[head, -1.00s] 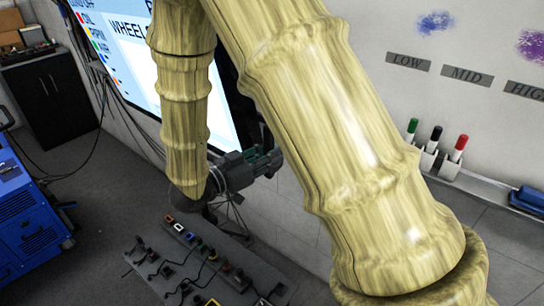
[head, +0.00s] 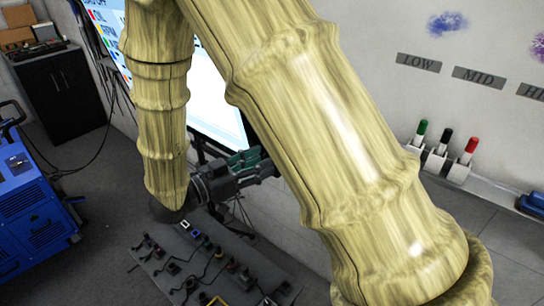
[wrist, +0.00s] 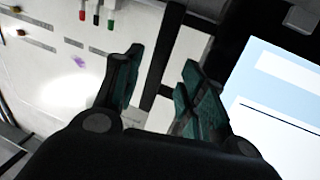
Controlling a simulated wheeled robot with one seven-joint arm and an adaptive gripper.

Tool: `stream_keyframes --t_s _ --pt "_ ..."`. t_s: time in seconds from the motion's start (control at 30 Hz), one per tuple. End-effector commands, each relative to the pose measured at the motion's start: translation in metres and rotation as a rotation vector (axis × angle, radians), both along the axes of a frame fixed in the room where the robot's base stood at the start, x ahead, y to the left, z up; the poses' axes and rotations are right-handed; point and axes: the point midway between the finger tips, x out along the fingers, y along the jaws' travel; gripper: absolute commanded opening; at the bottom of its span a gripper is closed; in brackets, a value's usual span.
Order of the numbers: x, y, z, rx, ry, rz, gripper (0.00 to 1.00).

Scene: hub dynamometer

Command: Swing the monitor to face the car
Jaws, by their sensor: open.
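The monitor (head: 218,108) is a large lit screen with a dark frame, partly hidden behind my arm in the head view. Its white and pale blue screen also fills the right of the wrist view (wrist: 280,115). My gripper (head: 265,162) is by the monitor's lower right edge, open, with green-padded fingers. In the wrist view the fingers (wrist: 160,66) are spread, and a black upright bar with a short crosspiece (wrist: 154,70) shows between them, beside the screen. I cannot tell whether they touch it. No car is in view.
A low panel (head: 165,262) with cables and small coloured parts is below my gripper. A blue machine (head: 35,215) stands on the left, a black cabinet (head: 65,95) behind it. A whiteboard with a marker ledge (head: 490,185) is on the right. Grey floor lies between.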

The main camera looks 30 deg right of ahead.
Motion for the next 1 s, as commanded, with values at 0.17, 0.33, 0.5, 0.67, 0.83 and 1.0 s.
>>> stream_keyframes --t_s 0.17,0.33,0.5,0.67,0.83,1.0 --pt "-0.002 0.031 0.0 -0.001 0.0 0.003 0.41" --pt "-0.003 0.05 0.0 0.0 -0.001 0.002 0.41" --pt "-0.004 0.058 0.0 0.0 -0.001 0.0 0.41" --pt "-0.004 0.058 0.0 0.0 -0.001 0.0 0.41" --pt "-0.004 0.058 0.0 0.0 -0.001 0.0 0.41" --pt "-0.004 0.058 0.0 0.0 -0.001 0.0 0.41"
